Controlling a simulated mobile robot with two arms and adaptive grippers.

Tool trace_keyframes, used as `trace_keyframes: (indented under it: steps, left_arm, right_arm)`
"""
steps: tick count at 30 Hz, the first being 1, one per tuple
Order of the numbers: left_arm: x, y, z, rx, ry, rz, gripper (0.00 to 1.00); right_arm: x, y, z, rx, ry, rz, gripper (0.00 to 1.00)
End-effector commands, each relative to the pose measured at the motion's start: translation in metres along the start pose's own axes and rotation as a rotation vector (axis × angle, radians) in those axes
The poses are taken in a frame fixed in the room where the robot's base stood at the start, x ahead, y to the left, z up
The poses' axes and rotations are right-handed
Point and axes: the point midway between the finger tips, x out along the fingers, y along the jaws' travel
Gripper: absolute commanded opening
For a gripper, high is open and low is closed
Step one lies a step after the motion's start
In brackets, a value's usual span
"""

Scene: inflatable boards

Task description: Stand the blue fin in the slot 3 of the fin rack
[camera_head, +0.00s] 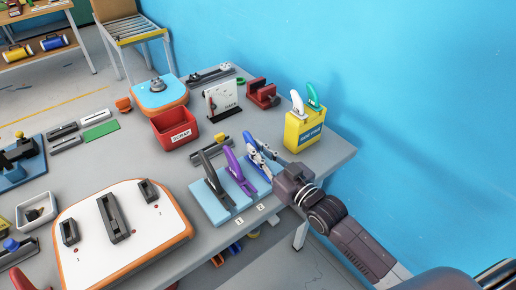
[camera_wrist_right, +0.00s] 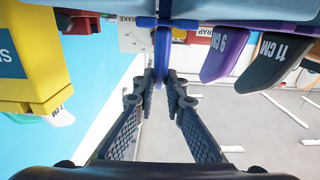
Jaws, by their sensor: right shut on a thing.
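The light blue fin rack (camera_head: 209,208) lies near the table's front edge. A black fin (camera_head: 214,177) stands behind label 1 and a purple fin (camera_head: 238,169) behind label 2. My right gripper (camera_head: 262,152) is shut on the blue fin (camera_head: 256,152), to the right of the purple one. In the right wrist view, the blue fin (camera_wrist_right: 162,52) is between the fingertips (camera_wrist_right: 162,76), with the rack along the top edge. The fin is at the rack's right end; whether its base is seated in a slot is hidden. My left gripper is not in view.
A yellow bin (camera_head: 303,134) with a white and a green fin stands right behind the gripper. A red scrap bin (camera_head: 174,128) is behind the rack. A white board with orange edge (camera_head: 160,222) lies at left. The blue wall is at right.

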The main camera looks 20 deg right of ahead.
Motion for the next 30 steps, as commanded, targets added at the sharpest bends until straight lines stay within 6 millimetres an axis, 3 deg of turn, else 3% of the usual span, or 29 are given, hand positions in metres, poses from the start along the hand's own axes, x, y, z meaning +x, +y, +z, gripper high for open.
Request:
trace_keyframes:
  steps: [3, 4, 9, 20, 25, 30]
  left_arm:
    - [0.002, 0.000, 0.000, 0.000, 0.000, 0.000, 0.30]
    - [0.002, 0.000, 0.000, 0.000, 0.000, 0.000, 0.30]
    - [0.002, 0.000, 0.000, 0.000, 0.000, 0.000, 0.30]
    - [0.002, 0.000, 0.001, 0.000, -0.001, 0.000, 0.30]
    - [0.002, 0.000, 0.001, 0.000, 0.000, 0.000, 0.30]
    - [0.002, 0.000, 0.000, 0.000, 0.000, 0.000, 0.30]
  right_arm:
    - [0.000, 0.000, 0.004, 0.000, 0.000, 0.000, 0.00]
    - [0.000, 0.000, 0.004, 0.000, 0.000, 0.000, 0.12]
    - [0.000, 0.000, 0.003, 0.000, 0.000, 0.000, 0.31]
    - [-0.003, 0.000, 0.004, 0.001, -0.002, 0.000, 0.31]
    - [-0.022, 0.000, 0.005, 0.000, -0.003, 0.000, 0.31]
    - [-0.054, 0.000, 0.005, 0.000, -0.005, 0.000, 0.31]
